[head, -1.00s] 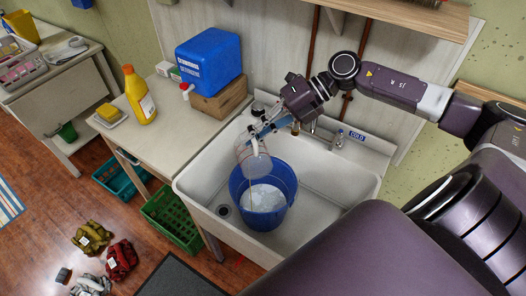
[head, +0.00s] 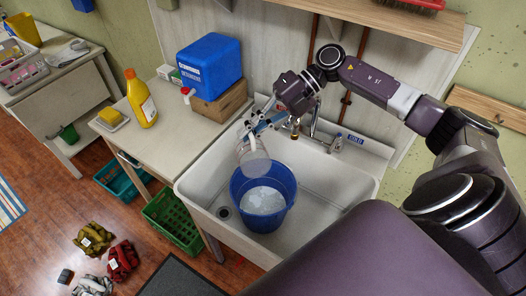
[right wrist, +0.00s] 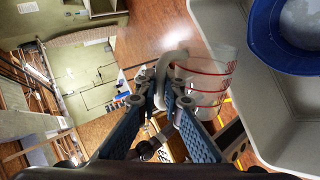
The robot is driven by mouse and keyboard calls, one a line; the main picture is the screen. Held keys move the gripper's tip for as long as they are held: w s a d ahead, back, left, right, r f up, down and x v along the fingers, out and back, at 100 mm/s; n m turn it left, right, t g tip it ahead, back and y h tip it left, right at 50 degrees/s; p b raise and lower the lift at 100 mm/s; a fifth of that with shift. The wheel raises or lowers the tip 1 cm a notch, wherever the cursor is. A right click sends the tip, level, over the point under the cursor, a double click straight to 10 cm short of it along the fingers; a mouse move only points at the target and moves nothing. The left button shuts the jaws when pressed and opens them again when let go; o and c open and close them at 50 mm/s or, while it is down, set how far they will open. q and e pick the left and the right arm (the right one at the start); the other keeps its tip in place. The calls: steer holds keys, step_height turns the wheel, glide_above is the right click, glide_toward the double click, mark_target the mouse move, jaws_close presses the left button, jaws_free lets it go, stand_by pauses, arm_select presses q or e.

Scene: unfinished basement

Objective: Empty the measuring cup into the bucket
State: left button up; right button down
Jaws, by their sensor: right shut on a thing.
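The clear measuring cup (head: 256,162) hangs over the back-left rim of the blue bucket (head: 247,222). It looks tilted, and I see no liquid in it. Its red markings show in the right wrist view (right wrist: 212,72). My right gripper (head: 254,130) is shut on the cup's pale handle (right wrist: 163,78). The bucket stands upright in the white sink with pale, clear-looking liquid (head: 264,200) inside; part of it shows in the right wrist view (right wrist: 262,45). My left gripper is not in view.
The white sink (head: 325,185) has free room right of the bucket, with taps (head: 313,120) behind. A shelf (head: 400,22) overhangs the back.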

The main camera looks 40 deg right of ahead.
steer(key=shift+w, duration=0.25)
steer(key=shift+w+d+r+m+g+p, duration=0.15)
steer(key=shift+w+m+g+p, duration=0.2)
steer(key=shift+w, duration=0.2)
steer(key=shift+w+d+m+g+y, duration=0.2)
steer(key=shift+w+m+g+y, duration=0.15)
steer(key=shift+w, duration=0.25)
steer(key=shift+w, duration=0.15)
steer(key=shift+w+d+m+g+b, duration=0.25)
steer(key=shift+w+m+g+b, duration=0.15)
steer(key=shift+w+b, duration=0.25)
steer(key=shift+w+d+f+m+g+y+b, duration=0.25)
steer(key=shift+w+b, duration=0.25)
steer(key=shift+b, duration=0.3)
